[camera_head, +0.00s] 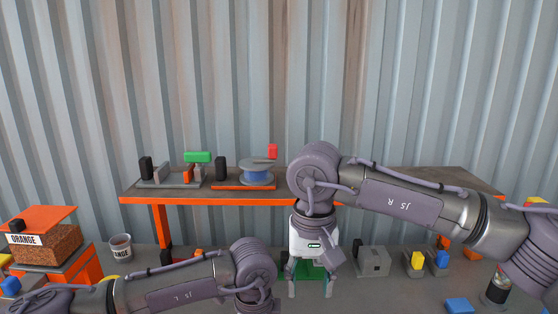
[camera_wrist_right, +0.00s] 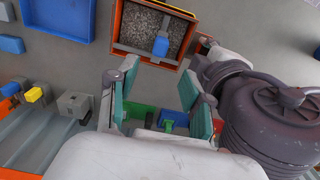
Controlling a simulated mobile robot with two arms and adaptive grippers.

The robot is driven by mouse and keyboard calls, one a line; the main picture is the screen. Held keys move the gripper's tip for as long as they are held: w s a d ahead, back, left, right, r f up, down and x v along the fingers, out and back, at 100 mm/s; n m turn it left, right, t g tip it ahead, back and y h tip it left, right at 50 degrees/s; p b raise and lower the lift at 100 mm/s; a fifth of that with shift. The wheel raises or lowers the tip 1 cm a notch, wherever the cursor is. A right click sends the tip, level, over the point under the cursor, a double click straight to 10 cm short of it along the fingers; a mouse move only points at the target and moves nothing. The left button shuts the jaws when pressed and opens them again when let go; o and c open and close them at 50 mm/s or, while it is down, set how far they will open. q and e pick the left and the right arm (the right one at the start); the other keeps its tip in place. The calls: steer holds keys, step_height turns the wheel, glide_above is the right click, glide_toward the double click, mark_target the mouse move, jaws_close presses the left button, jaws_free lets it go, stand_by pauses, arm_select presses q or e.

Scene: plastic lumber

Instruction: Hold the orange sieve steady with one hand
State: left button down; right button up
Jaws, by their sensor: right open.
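My right gripper (camera_head: 310,288) points down over the bench, its two fingers apart; it also shows in the right wrist view (camera_wrist_right: 158,100). A green piece (camera_head: 308,270) shows behind the fingers, with blue parts near it in the wrist view. An orange-rimmed square frame (camera_wrist_right: 116,32), perhaps the sieve, lies beyond the fingertips in the wrist view. It has grey speckled material and a blue block inside. A white and dark part (camera_wrist_right: 228,52), likely my left gripper, is beside its right rim. Whether it grips the rim cannot be told.
An orange-topped box marked ORANGE (camera_head: 38,239) with brown granules stands at the left, next to a cup (camera_head: 121,246). A shelf (camera_head: 330,181) carries several fixtures. Yellow and blue blocks (camera_head: 418,260) and a grey box (camera_head: 373,261) stand to the right of my right gripper.

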step_height(320, 180, down, 11)
steer(key=shift+r, duration=0.1)
stand_by(0.4)
jaws_close()
